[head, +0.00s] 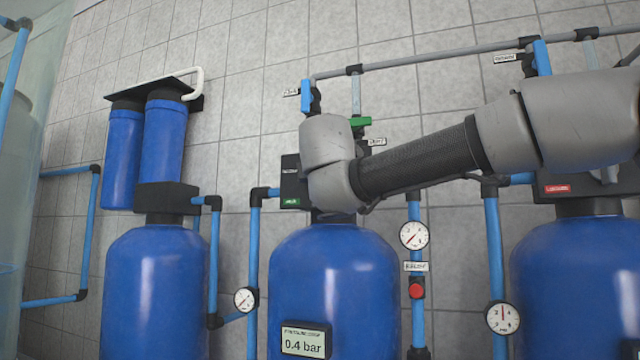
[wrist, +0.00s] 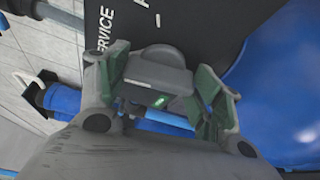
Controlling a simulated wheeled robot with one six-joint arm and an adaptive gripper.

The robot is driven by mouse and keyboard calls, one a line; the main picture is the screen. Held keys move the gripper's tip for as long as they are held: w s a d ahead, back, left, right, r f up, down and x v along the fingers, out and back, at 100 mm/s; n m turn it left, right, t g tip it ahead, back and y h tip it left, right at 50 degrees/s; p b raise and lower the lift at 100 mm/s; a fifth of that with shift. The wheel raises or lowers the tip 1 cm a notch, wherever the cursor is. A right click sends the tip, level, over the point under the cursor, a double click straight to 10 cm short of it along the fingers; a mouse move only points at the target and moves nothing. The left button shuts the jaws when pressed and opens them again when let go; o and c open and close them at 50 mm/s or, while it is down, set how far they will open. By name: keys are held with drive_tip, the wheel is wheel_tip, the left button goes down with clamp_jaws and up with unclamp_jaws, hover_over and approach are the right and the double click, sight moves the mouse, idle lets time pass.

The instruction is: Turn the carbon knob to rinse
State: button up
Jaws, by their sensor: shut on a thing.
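The dark grey knob (wrist: 158,75) sits on a black control head face (wrist: 165,22) in the wrist view. A rounded lobe shows at its top edge. My gripper (wrist: 163,88) has a green-padded finger on each side of it and is shut on it. White lettering reading SERVICE is on the face left of the knob; other lettering at the top is cut off. In the head view my wrist hides the knob and fingers, in front of the black control head (head: 291,182) on the middle blue tank (head: 333,270).
The middle tank's display (head: 304,341) reads 0.4 bar. Another blue tank (head: 575,275) with a red-labelled head stands right.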

drive_tip(key=m+t, duration=0.1)
drive_tip(key=m, duration=0.1)
drive_tip(key=m+t, duration=0.1)
drive_tip(key=m, duration=0.4)
drive_tip(key=shift+f+t+h, duration=0.3)
drive_tip(key=shift+t, duration=0.1)
drive_tip(key=m+h, duration=0.1)
drive_tip(key=m, duration=0.3)
drive_tip(key=m+t+h, duration=0.1)
drive_tip(key=m+h, duration=0.1)
drive_tip(key=m, duration=0.2)
drive_tip(key=shift+a+f+t, duration=0.1)
drive_tip(key=shift+a+t, duration=0.05)
drive_tip(key=shift+t, duration=0.15)
drive_tip(key=shift+m, duration=0.3)
drive_tip(key=o, duration=1)
drive_tip(key=shift+o, duration=0.2)
drive_tip(key=shift+s, duration=0.1)
drive_tip(key=v, duration=1.1)
drive_tip(key=shift+s+f, duration=0.15)
drive_tip(key=shift+s, duration=0.15)
drive_tip(key=shift+a, duration=0.1)
